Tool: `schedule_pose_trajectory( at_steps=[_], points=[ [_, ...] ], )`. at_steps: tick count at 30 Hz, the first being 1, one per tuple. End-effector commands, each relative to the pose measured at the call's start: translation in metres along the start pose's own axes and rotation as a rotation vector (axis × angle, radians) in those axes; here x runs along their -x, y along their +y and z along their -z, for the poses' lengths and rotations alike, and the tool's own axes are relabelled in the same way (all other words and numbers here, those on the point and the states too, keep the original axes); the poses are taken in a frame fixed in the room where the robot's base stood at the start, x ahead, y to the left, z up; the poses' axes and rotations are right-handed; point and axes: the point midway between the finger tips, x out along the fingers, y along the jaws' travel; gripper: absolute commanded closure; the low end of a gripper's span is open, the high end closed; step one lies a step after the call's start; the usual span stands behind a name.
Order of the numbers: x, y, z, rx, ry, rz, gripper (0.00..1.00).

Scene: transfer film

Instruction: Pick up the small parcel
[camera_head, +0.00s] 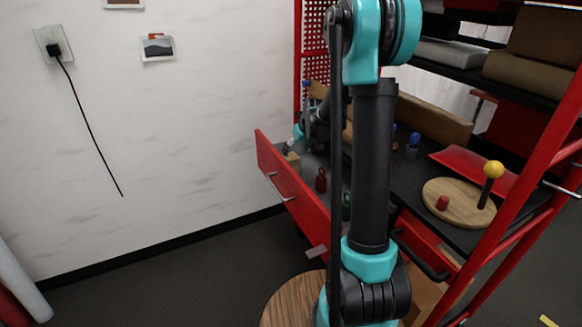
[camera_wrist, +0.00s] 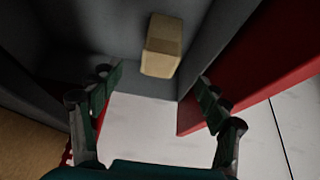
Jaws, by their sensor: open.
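The small parcel, a tan box (camera_wrist: 161,48), shows in the upper middle of the wrist view, inside a grey-lined drawer. In the head view the parcel (camera_head: 292,160) is small at the far left end of the open red drawer (camera_head: 294,196). My gripper (camera_wrist: 158,88) is open and empty, its two fingers spread left and right, with the parcel beyond the fingertips and apart from them. In the head view my gripper (camera_head: 291,145) is small, dark and partly hidden, just above the parcel end of the drawer.
The red drawer front (camera_wrist: 262,62) rises close to the right finger in the wrist view. A red bottle (camera_head: 321,180) and a green item (camera_head: 346,206) are in the drawer. A wooden board (camera_head: 460,211) with a yellow-topped peg lies on the rack's shelf. A white wall is behind.

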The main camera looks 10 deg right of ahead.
Motion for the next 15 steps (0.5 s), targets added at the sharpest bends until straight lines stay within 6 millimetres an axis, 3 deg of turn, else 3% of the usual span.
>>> schedule_pose_trajectory(
  at_steps=[7,15],
  points=[
    [-0.038,-0.001,0.000,0.001,0.000,0.001,0.24],
    [-0.055,-0.001,0.000,0.000,0.000,0.000,0.24]
  ],
)
